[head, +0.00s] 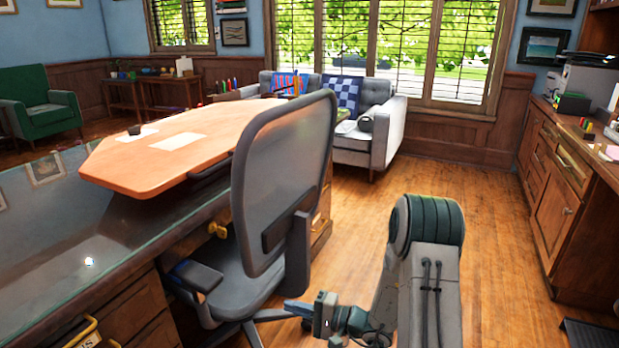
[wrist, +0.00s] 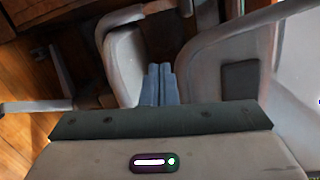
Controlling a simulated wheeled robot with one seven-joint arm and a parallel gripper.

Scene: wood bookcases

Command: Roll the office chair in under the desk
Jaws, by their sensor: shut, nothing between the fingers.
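The grey office chair (head: 282,180) stands at the desk's near side, its tall mesh back upright and its seat (head: 240,285) facing the desk. Its armrest (head: 197,275) is close to the desk's drawers. The desk (head: 60,235) has a dark glass top and a raised orange-wood section (head: 180,150). My gripper (head: 290,307) is low behind the chair, near its base, with its fingers pointing left toward it. In the wrist view my gripper's fingers (wrist: 158,85) are together and empty, with grey chair parts (wrist: 128,60) beyond them. Whether they touch the chair is unclear.
Open wooden floor (head: 500,250) lies to the right of the chair. A wooden cabinet (head: 555,185) lines the right wall. A grey sofa (head: 385,125) stands at the back by the windows, and a green armchair (head: 45,110) at the far left.

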